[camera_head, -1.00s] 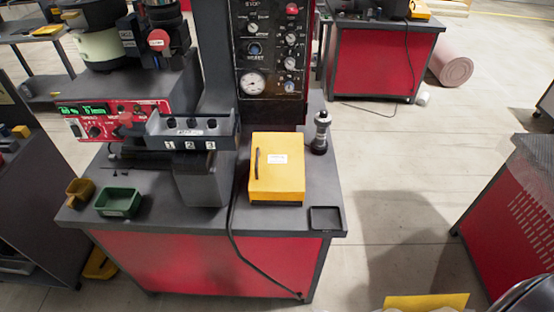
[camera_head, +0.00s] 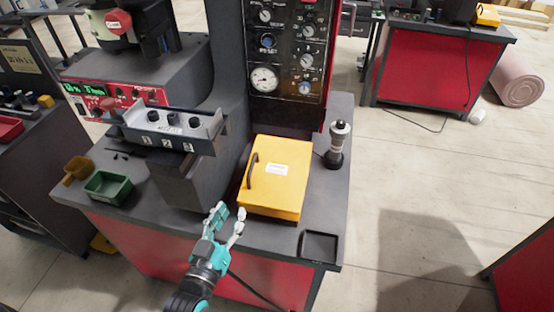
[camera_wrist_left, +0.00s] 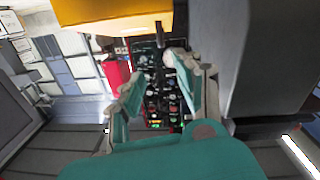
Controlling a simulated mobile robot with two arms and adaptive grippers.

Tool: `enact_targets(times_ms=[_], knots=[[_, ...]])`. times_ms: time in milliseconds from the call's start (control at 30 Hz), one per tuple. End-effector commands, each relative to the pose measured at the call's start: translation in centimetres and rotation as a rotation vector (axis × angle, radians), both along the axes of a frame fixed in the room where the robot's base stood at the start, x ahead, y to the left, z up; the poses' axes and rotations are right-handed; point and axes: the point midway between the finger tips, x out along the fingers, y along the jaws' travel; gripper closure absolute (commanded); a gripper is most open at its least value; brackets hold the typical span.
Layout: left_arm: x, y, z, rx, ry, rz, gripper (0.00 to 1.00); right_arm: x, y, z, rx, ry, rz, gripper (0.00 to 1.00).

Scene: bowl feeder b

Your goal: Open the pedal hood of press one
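The yellow pedal hood (camera_head: 279,183) sits closed on the dark bench top of the press, with a dark curved handle (camera_head: 251,171) on its left side and a white label on top. My left gripper (camera_head: 227,213) is open and empty, just in front of the hood's near left corner and apart from the handle. In the left wrist view the open fingers (camera_wrist_left: 163,85) point toward the press panel, and the yellow hood (camera_wrist_left: 110,14) shows at the top. My right gripper is not in view.
A three-slot fixture (camera_head: 172,130) stands left of the hood. A green bin (camera_head: 108,187) and a small yellow bin (camera_head: 77,169) sit at the left. A dark cylindrical tool (camera_head: 337,146) stands right of the hood. A shallow black tray (camera_head: 319,247) lies at the front right corner.

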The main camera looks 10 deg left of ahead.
Motion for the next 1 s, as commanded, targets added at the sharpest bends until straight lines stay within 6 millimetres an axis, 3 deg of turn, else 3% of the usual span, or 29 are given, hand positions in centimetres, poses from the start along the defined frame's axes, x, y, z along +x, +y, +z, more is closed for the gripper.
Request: enact_targets(times_ms=[167,300,700,1000], knots=[[2.0,-0.1,0.4,-0.001,-0.007,0.001,0.66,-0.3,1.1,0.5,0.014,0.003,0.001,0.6],[4.9,-0.4,0.5,-0.001,-0.007,0.0,0.66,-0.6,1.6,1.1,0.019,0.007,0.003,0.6],[13.5,-1.1,0.4,0.001,-0.005,0.0,0.66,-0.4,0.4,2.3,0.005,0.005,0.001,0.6],[16.9,-1.4,0.1,0.001,-0.002,0.0,0.66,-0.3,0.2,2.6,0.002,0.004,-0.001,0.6]])
